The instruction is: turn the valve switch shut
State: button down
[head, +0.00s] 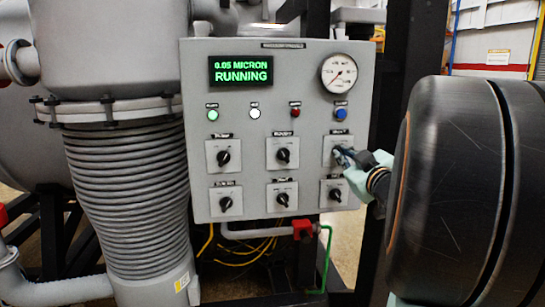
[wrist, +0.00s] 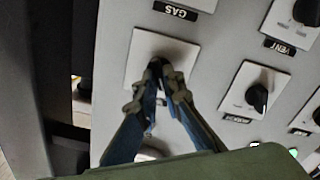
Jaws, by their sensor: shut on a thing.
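The control panel (head: 235,120) has two rows of black rotary switches on pale square plates. The switch at the right end of the upper row (head: 329,146) is the one at my gripper (head: 343,154); its label is too small to read. In the wrist view, my gripper (wrist: 164,72) has its two fingers closed around the black knob of this switch, over its pale plate (wrist: 145,42). The fingers cover most of the knob, so I cannot tell which way it points. The label by this switch is hidden in the wrist view.
A switch below it (head: 334,192) and one to its left (head: 284,154) are close by. The display (head: 241,70) reads 0.05 MICRON RUNNING. A round gauge (head: 339,73) and a blue button (head: 341,114) sit above. A dark post (head: 404,60) stands right of the panel.

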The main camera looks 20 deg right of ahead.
dwell(0.4)
jog(key=c, duration=2.1)
grip_release()
jog(key=shift+r+p, duration=0.1)
jog(key=shift+p, duration=0.2)
